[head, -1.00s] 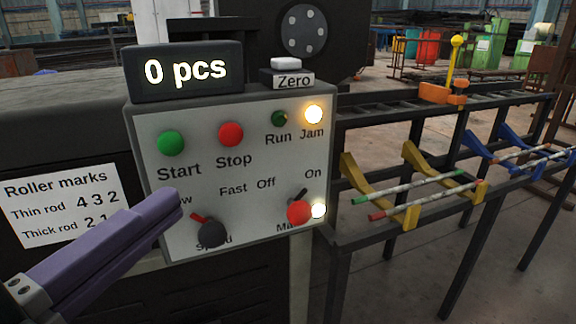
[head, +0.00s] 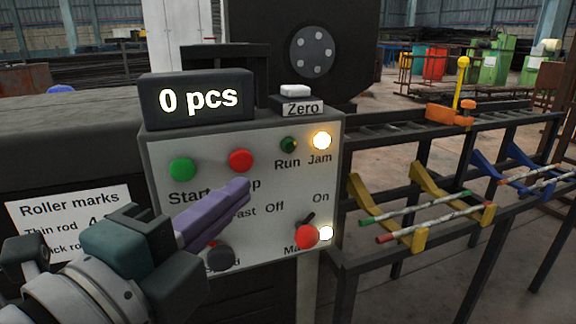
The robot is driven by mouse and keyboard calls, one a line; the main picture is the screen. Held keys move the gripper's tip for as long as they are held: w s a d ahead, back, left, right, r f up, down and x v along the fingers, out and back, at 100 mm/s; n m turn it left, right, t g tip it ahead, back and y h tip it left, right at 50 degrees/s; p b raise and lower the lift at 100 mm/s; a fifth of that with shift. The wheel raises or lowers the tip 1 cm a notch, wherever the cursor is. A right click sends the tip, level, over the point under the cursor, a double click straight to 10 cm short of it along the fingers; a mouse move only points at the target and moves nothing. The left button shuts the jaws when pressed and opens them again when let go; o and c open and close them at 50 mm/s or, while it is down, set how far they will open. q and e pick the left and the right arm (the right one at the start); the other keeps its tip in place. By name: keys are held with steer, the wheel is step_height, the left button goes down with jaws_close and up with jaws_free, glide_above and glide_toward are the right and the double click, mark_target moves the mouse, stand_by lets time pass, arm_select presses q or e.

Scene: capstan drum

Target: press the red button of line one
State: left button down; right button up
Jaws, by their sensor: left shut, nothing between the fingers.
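The red Stop button (head: 241,160) is a round knob in the upper row of the grey control panel (head: 165,232), right of the green Start button (head: 182,169). My left gripper (head: 243,187) has purple fingers that are shut and empty. Its tips show just below the Stop button and cover most of its label; I see a small gap below the button in the picture, but cannot tell the depth. A second red knob (head: 306,236), the main switch, is at the panel's lower right. My right gripper is not in view.
The display (head: 198,98) reads 0 pcs. The Jam lamp (head: 322,140) is lit and the Run lamp (head: 289,145) is dark. The black speed knob (head: 220,257) is below my fingers. A rack (head: 420,142) with rods on yellow and blue arms stands at right.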

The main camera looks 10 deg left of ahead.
mark_target(250, 162)
arm_select(q)
steer(key=w, duration=0.1)
steer(key=w+a, duration=0.1)
steer(key=w, duration=0.3)
steer(key=shift+a, duration=0.4)
steer(key=shift+w, duration=0.1)
steer(key=shift+a, duration=0.1)
